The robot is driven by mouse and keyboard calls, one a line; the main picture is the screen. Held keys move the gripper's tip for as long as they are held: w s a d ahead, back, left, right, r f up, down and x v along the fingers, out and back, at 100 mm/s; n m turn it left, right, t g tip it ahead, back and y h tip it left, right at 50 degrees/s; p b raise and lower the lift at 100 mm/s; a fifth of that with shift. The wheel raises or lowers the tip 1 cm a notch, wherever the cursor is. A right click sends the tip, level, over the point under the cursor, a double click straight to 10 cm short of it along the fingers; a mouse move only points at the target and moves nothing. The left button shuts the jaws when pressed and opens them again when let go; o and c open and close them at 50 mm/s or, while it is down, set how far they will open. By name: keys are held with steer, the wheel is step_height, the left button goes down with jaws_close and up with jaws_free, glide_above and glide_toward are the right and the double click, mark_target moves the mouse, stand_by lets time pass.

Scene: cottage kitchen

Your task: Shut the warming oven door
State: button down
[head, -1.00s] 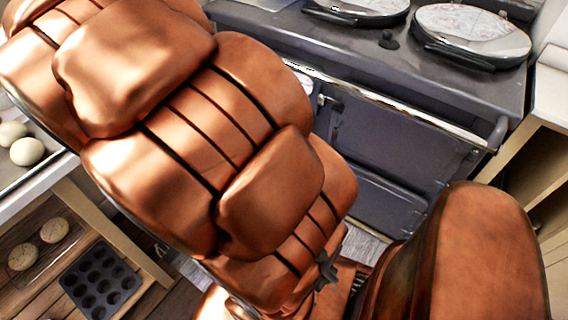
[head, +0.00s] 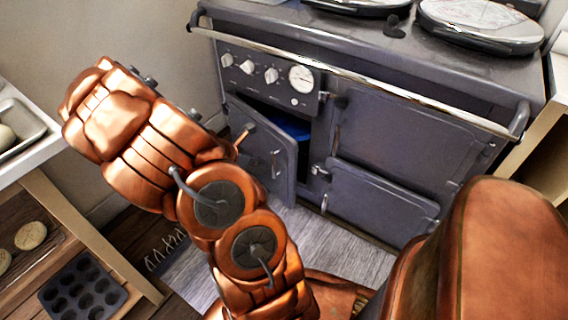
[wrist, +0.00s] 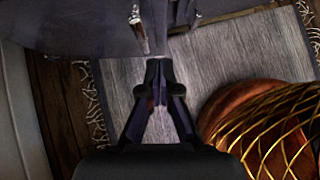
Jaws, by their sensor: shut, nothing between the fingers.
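The dark grey oven door (head: 268,150) below the dials stands ajar on the range, swung out to the left; it is the only open door I see. A blue thing (head: 292,127) shows in the dark opening behind it. In the wrist view my gripper (wrist: 160,66) is shut and empty, pointing at the floor mat just below a grey panel (wrist: 90,30) with a metal handle (wrist: 138,34). The fingertips look close to the handle, but I cannot tell whether they touch anything. In the head view my arm hides the gripper.
The range (head: 400,140) has two shut doors on the right and a rail (head: 400,88) along its front. A grey mat (head: 340,240) lies before it. A shelf unit with a muffin tin (head: 82,290) is at left, a wooden cabinet (head: 530,140) at right.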

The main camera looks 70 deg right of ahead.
mark_target(290, 161)
steer(key=b+x, duration=0.2)
steer(key=x, duration=0.8)
steer(key=shift+f+b, duration=0.1)
steer(key=shift+b, duration=0.25)
steer(key=shift+s+d+b, duration=0.1)
steer(key=shift+s+d, duration=0.2)
steer(key=shift+d, duration=0.3)
steer(key=shift+s+d+b, duration=0.15)
steer(key=shift+s+d, duration=0.15)
steer(key=shift+d, duration=0.35)
steer(key=shift+s+d+b, duration=0.1)
steer(key=shift+s+d, duration=0.2)
steer(key=shift+d, duration=0.3)
